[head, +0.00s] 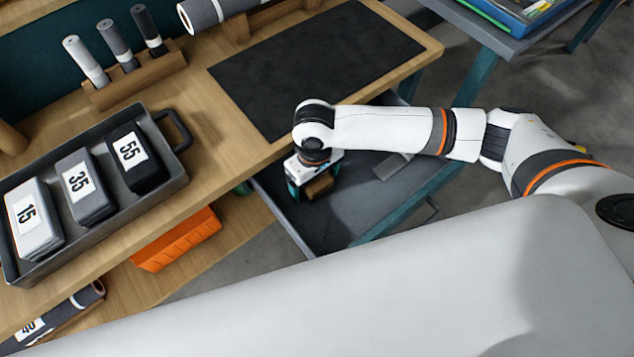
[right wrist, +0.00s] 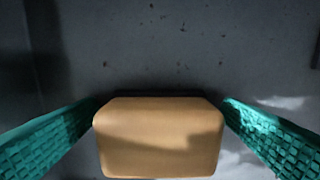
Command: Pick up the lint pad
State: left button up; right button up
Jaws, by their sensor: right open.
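A tan block with rounded edges, which I take to be the lint pad (head: 320,187), lies in the open drawer below the table edge. It also shows in the right wrist view (right wrist: 158,140), in the lower middle. My right gripper (head: 312,180) reaches down into the drawer over it, with its teal ridged fingers apart. In the right wrist view one finger is on each side of the pad; I cannot tell whether they touch it. My left gripper is not in view.
The grey drawer (head: 345,215) is mostly bare, with a small grey flat piece (head: 392,166) in it. The wooden table (head: 225,125) above carries a dark mat (head: 315,65) and a metal tray (head: 178,180) of numbered pads. An orange box (head: 178,240) sits on the lower shelf.

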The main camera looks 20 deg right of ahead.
jog(key=c, duration=1.1)
notch_tip(320, 180, up, 10)
jog(key=shift+r+p, duration=0.1)
jog(key=shift+p, duration=0.7)
